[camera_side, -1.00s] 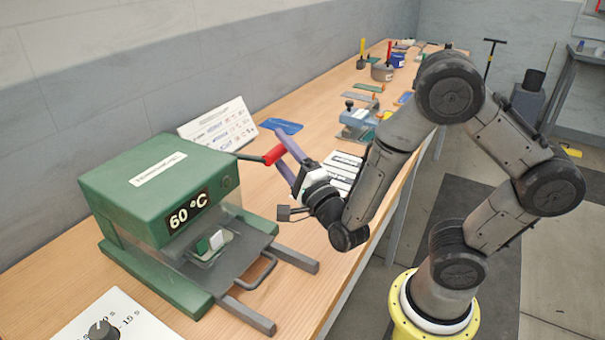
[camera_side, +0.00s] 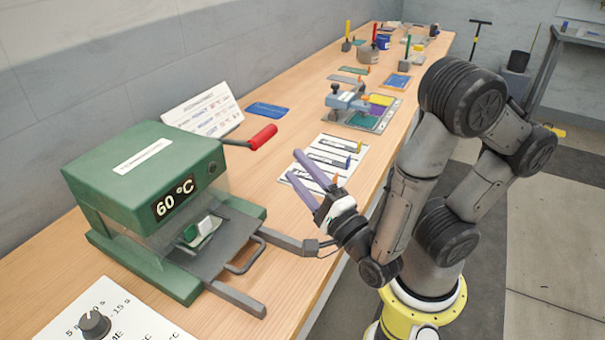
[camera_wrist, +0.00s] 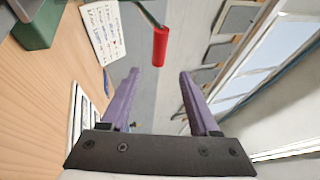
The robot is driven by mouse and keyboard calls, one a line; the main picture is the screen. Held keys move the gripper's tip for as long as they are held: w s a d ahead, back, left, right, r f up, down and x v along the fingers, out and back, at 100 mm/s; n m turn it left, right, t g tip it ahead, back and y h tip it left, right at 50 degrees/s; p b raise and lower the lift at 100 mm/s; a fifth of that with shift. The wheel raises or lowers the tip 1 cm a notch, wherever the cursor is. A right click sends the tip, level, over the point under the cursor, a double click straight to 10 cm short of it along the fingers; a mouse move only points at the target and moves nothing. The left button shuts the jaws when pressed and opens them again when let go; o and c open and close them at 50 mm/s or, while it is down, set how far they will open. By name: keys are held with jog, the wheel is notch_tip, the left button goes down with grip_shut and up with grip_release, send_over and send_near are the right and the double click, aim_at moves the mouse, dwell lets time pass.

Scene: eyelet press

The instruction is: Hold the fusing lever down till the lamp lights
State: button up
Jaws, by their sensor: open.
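The green press (camera_side: 150,170) stands at the left of the bench with a "60 °C" display (camera_side: 174,197) on its front. Its lever ends in a red grip (camera_side: 263,137), raised at the press's right side; the red grip also shows in the wrist view (camera_wrist: 160,46), beyond the fingertips. My gripper (camera_side: 290,167) is open and empty, apart from the lever and to its right in the side view. Its purple fingers also show in the wrist view (camera_wrist: 158,75). A small dark round spot (camera_side: 212,168) is beside the display; I cannot tell whether it is the lamp.
A white and green piece (camera_side: 200,230) sits on the press's tray (camera_side: 220,254). A dial panel (camera_side: 100,318) lies in front. A printed card (camera_side: 203,112) stands behind the lever. A white sheet with tools (camera_side: 322,165) lies under my gripper. Further bench items are behind.

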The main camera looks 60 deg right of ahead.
jog(key=shift+s+a, duration=0.1)
jog(key=shift+s, duration=0.2)
jog(key=shift+f, duration=0.1)
jog(key=shift+c, duration=0.4)
